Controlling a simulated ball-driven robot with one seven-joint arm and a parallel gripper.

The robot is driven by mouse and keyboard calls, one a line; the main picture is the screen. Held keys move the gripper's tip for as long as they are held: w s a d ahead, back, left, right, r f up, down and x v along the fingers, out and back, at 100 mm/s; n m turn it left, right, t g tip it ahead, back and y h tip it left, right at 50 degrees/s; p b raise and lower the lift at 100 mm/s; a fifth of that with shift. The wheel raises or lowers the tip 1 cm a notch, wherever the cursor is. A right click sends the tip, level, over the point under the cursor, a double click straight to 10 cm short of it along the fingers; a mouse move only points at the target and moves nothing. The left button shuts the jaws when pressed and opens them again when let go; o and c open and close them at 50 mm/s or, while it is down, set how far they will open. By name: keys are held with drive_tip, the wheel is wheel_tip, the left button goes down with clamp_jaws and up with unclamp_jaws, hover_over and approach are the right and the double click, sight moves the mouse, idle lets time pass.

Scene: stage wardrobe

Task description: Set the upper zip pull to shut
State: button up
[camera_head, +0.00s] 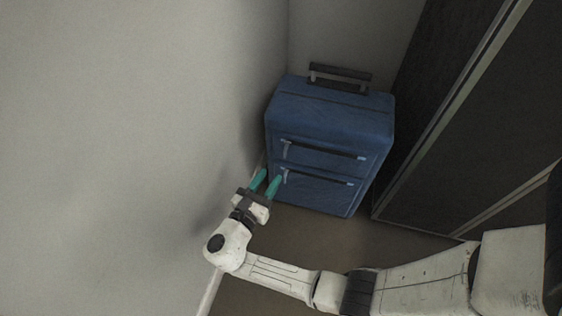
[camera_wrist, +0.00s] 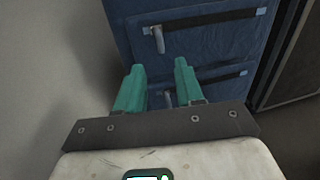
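A blue suitcase (camera_head: 335,118) stands upright in the corner, with two dark zip tracks across its front. The upper zip pull (camera_head: 286,149) is a small grey tab at the left end of the upper track. It also shows in the wrist view (camera_wrist: 158,40), beyond my fingertips. The lower zip pull (camera_head: 284,176) sits at the left end of the lower track, and in the wrist view it is partly hidden between my fingers. My gripper (camera_head: 267,177) has two teal fingers, spread apart and empty, near the suitcase's lower left front. It also shows in the wrist view (camera_wrist: 160,69).
A pale wall (camera_head: 130,130) runs close along the left of the suitcase and my gripper. A dark panelled door or cabinet (camera_head: 470,110) stands to the right. Brown floor (camera_head: 320,228) lies clear in front of the suitcase. A dark carry handle (camera_head: 340,77) is on its top.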

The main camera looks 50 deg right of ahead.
sight(284, 156)
drive_tip(key=d, duration=0.2)
drive_tip(key=d+b, duration=0.1)
drive_tip(key=d, duration=0.2)
drive_tip(key=w+d, duration=0.1)
drive_tip(key=d, duration=0.2)
drive_tip(key=shift+w+b, duration=0.1)
drive_tip(key=shift+b, duration=0.2)
drive_tip(key=shift+c, duration=0.5)
clamp_jaws()
idle(0.5)
